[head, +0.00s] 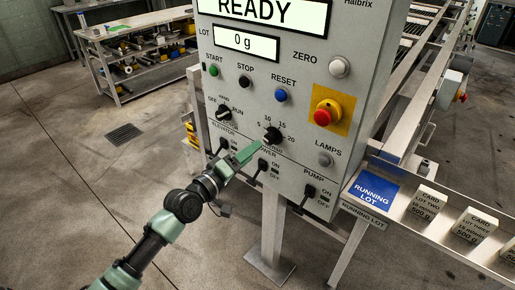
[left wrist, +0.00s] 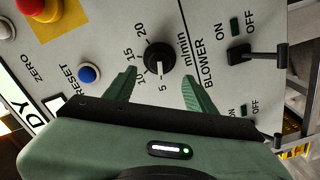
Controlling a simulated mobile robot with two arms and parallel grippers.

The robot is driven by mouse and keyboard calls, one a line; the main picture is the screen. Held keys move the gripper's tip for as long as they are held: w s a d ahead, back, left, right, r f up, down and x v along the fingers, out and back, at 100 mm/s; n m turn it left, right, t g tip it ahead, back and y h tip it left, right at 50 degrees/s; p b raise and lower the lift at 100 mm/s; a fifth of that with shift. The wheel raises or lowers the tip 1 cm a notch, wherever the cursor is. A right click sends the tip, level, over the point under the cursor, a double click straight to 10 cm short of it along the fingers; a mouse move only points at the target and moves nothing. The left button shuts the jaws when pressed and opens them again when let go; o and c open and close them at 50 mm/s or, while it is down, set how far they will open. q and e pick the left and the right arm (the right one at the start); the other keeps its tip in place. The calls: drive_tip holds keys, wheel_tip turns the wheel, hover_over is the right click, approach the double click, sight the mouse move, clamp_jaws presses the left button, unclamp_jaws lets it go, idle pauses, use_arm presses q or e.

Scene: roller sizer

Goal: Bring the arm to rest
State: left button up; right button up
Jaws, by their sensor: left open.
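My left gripper (head: 249,153) is in front of the grey control panel (head: 300,50), at its lower left part. In the left wrist view its two green fingers (left wrist: 160,82) are apart, with nothing between them. The black m/min speed knob (head: 272,135) is just beyond the fingertips; it also shows in the left wrist view (left wrist: 160,57), apart from both fingers as far as I can tell. Its white mark points near 5 in the left wrist view. My right gripper does not show.
The panel carries a blue RESET button (head: 281,95), a red stop button (head: 326,112) on yellow, and a BLOWER switch (head: 262,165). A rail with a blue RUNNING LOT plate (head: 371,191) and cards stands at the right. Open floor (head: 60,190) is at the left.

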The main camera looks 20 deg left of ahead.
use_arm(q)
drive_tip(key=shift+s+a, duration=0.15)
drive_tip(key=shift+s, duration=0.3)
